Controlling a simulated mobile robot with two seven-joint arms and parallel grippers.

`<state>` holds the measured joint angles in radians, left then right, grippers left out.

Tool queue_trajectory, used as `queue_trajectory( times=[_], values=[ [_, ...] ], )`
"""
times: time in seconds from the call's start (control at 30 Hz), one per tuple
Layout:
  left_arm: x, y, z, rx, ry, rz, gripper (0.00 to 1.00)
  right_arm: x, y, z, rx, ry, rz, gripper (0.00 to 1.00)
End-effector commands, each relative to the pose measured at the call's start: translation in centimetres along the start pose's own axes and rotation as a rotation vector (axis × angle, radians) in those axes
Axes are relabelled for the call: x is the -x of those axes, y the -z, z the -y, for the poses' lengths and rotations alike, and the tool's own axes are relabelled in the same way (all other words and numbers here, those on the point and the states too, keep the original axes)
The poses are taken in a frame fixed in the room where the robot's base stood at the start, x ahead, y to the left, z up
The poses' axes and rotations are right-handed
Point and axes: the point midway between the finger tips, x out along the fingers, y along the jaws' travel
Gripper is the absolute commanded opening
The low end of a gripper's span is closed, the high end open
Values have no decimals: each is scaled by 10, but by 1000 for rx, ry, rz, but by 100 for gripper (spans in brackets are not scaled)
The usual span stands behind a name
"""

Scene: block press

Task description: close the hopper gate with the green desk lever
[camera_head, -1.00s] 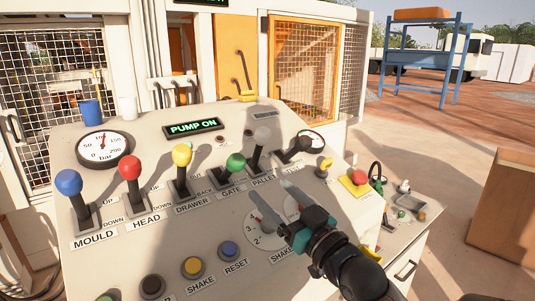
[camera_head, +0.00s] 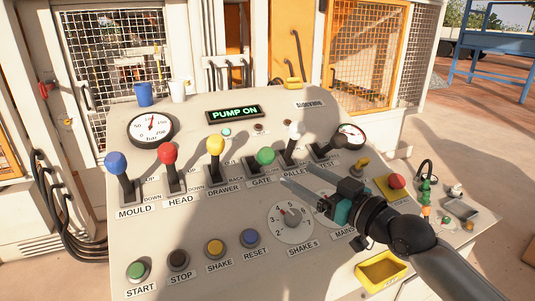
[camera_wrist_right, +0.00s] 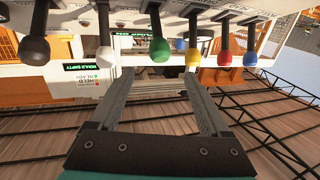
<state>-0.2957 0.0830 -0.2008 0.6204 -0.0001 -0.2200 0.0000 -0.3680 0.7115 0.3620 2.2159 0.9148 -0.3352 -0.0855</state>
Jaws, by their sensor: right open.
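The green lever knob (camera_head: 265,156) stands on the sloped desk above the GATE label, between the yellow DRAWER lever (camera_head: 216,146) and the white PALLET lever (camera_head: 295,130). My right gripper (camera_head: 300,180) is just below and right of the green knob in the head view, apart from it. In the right wrist view my right gripper (camera_wrist_right: 158,80) is open, with nothing between its fingers. The hopper gate is not identifiable. My left gripper is not in view.
Blue MOULD (camera_head: 116,164) and red HEAD (camera_head: 167,153) levers stand to the left; the black TEST lever (camera_head: 334,145) is to the right. A red stop button (camera_head: 397,181) and yellow tray (camera_head: 381,271) lie near my right arm. The display (camera_head: 234,114) reads PUMP ON.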

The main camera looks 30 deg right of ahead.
Motion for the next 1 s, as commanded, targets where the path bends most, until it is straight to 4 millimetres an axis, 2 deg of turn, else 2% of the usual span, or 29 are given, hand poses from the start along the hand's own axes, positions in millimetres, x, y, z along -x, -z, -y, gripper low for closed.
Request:
queue_trajectory(
  times=[1.0],
  values=[
    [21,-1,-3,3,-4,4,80,-114,0,0,-2,-1,-1,80]
  ],
)
